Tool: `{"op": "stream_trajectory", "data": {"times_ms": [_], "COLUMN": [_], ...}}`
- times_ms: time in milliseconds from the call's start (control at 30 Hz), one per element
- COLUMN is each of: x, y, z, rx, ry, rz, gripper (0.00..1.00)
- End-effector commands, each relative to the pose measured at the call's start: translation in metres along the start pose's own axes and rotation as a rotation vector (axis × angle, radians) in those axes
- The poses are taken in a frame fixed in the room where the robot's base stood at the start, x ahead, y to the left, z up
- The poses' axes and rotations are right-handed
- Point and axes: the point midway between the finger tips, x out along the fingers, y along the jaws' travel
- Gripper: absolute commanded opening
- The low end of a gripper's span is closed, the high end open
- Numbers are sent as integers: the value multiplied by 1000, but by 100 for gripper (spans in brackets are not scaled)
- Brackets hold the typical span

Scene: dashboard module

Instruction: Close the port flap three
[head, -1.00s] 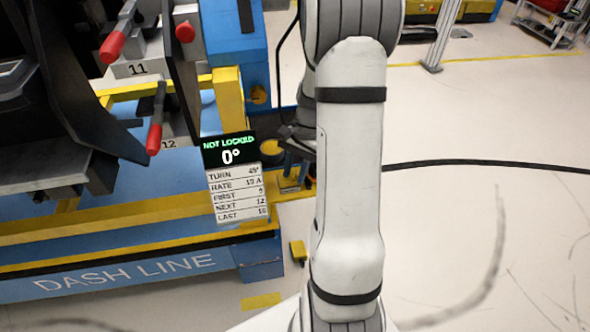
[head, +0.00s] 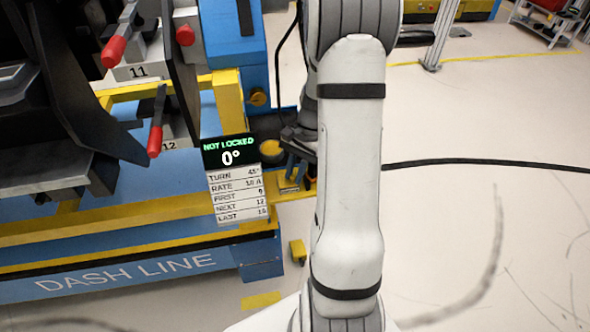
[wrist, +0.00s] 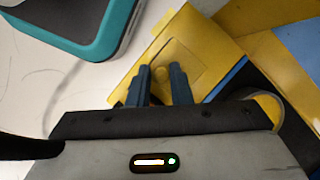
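No part labelled as port flap three can be made out in either view. In the wrist view, my gripper (wrist: 160,72) has two blue-grey fingers with a gap between them, and nothing is held in it. The fingers point at a yellow plate (wrist: 203,62) with a square outline and a small round feature; I cannot tell if they touch it. In the head view my arm hides most of the gripper; a dark part of it (head: 299,138) shows left of the arm, by the blue and yellow frame.
The dash line stand (head: 130,272) fills the left, with red-tipped levers (head: 155,140) near labels 11 and 12. A black cable (head: 470,161) crosses open floor at right. A teal-edged grey object (wrist: 85,22) is at upper left in the wrist view.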

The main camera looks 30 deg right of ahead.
Motion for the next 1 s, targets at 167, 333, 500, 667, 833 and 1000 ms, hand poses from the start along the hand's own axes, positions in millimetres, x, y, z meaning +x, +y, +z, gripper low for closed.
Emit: {"op": "stream_trajectory", "data": {"times_ms": [167,333,500,667,833,1000], "x": [0,0,-4,-28,-58,-75], "y": [0,-1,-1,-1,0,0], "z": [0,0,0,1,1,0], "rx": [1,0,0,2,1,1], "ry": [0,0,1,3,2,1], "rz": [-1,-1,-2,-4,-2,-2], "gripper": [33,37,37,37,37,37]}}
